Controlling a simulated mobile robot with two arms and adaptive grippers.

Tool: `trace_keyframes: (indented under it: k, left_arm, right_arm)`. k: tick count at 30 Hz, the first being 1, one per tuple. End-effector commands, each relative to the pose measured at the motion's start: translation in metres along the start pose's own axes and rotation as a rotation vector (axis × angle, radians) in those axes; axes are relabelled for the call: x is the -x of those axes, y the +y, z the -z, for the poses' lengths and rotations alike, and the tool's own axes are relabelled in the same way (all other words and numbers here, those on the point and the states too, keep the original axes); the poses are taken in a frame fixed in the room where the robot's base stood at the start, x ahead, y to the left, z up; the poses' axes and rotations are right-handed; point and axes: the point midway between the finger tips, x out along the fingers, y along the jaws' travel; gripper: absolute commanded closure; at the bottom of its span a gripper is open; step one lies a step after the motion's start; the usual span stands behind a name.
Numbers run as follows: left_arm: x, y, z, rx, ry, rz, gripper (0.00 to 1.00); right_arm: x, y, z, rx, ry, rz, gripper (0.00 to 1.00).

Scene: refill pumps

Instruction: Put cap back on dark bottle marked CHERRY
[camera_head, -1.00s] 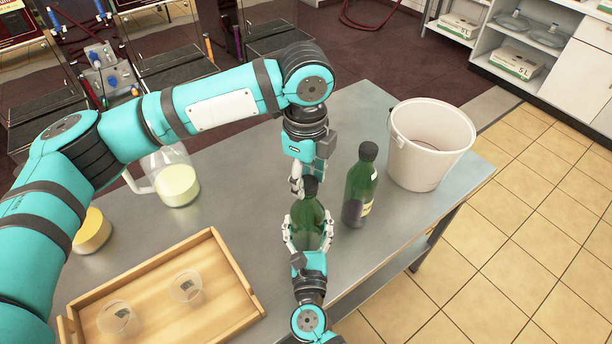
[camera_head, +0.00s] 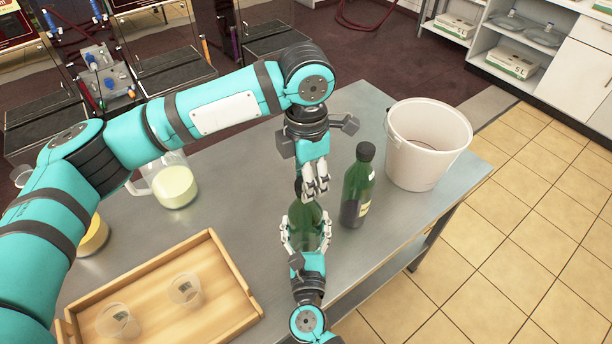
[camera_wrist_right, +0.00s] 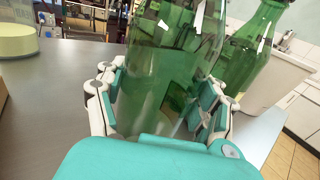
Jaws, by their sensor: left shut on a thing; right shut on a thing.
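A green glass bottle (camera_head: 305,219) stands near the table's front edge. My right gripper (camera_head: 305,240) is shut around its body; the right wrist view shows the bottle (camera_wrist_right: 165,75) between the fingers on both sides. My left gripper (camera_head: 315,183) points down from above and is shut on a dark cap (camera_head: 298,187) at the bottle's mouth. The fingers hide most of the cap, so I cannot tell how it sits. Another green bottle (camera_head: 357,190) with a black cap stands upright just to the right. No name can be read on either bottle.
A white bucket (camera_head: 428,145) stands at the table's right end. A wooden tray (camera_head: 215,255) with two clear cups lies at the front left. A jug (camera_head: 175,184) of pale yellow liquid stands behind it. The grey table (camera_head: 245,190) is bare between jug and bottles.

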Motion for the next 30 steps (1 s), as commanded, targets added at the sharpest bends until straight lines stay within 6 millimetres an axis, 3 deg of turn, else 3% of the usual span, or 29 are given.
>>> trace_keyframes:
  k: [11, 12, 16, 25, 30]
  left_arm:
    - [0.0, 0.0, 0.0, -0.051, 0.0, -0.001, 0.74]
    - [0.0, 0.0, 0.0, -0.051, 0.0, -0.001, 0.57]
    - [0.0, 0.0, 0.0, -0.05, 0.0, -0.001, 0.4]
    - [0.002, 0.0, 0.0, -0.05, 0.0, -0.001, 0.39]
    - [0.016, 0.0, -0.001, -0.05, -0.003, -0.002, 0.39]
  right_arm:
    - [0.0, 0.0, 0.0, 0.0, 0.001, 0.0, 1.0]
    - [0.0, 0.0, 0.0, 0.0, 0.001, 0.0, 1.0]
    - [0.0, 0.0, 0.0, 0.0, 0.001, 0.0, 1.0]
    - [0.0, 0.0, 0.0, 0.0, 0.001, 0.0, 1.0]
    - [0.0, 0.0, 0.0, 0.0, 0.001, 0.0, 1.0]
